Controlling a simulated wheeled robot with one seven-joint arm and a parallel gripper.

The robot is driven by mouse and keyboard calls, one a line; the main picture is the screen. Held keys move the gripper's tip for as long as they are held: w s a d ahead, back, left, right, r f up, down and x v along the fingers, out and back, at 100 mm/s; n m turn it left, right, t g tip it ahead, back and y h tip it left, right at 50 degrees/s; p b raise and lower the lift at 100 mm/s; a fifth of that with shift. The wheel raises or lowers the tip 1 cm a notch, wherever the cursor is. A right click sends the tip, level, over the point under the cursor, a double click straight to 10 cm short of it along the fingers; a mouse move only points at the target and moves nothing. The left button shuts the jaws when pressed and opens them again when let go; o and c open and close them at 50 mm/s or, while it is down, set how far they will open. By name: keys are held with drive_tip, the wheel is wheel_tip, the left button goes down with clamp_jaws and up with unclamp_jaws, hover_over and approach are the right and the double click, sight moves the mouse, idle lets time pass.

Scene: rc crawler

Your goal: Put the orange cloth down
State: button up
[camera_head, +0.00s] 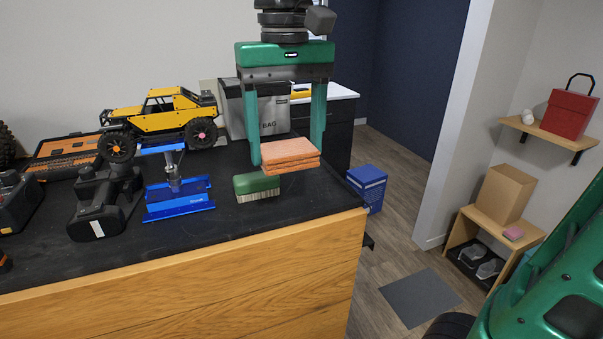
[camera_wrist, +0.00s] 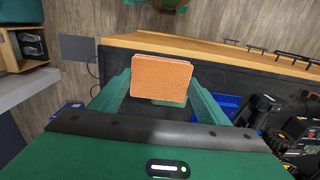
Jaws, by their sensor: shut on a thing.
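The orange cloth (camera_head: 290,153) is a folded, stacked square held between the two fingers of my gripper (camera_head: 288,150). It is above the right end of the black worktop, close to the front edge. In the wrist view the cloth (camera_wrist: 161,79) fills the space between the fingertips (camera_wrist: 160,88). My gripper is shut on it. A green brush (camera_head: 257,186) with pale bristles stands on the worktop just below and left of the cloth. The cloth hides part of the worktop behind it, and I cannot tell its exact height.
A blue stand (camera_head: 178,196) holds up a yellow crawler (camera_head: 163,118) on the left. A dark power tool (camera_head: 104,202) lies beside it. A grey bag (camera_head: 262,115) stands behind my gripper. The worktop's right edge is near, with a blue box (camera_head: 368,187) on the floor beyond. Bare worktop (camera_head: 310,196) lies right of the brush.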

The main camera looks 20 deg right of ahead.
drive_tip(key=w+d+f, duration=0.4)
drive_tip(key=w+d, duration=0.1)
drive_tip(key=w+d+f, duration=0.2)
drive_tip(key=w, duration=0.1)
drive_tip(key=shift+w+d+f, duration=0.15)
drive_tip(key=shift+d+f, duration=0.05)
drive_tip(key=shift+f, duration=2.15)
drive_tip(key=o, duration=0.6)
drive_tip(key=shift+f, duration=0.1)
drive_tip(key=shift+o, duration=0.2)
wheel_tip(320, 180, up, 12)
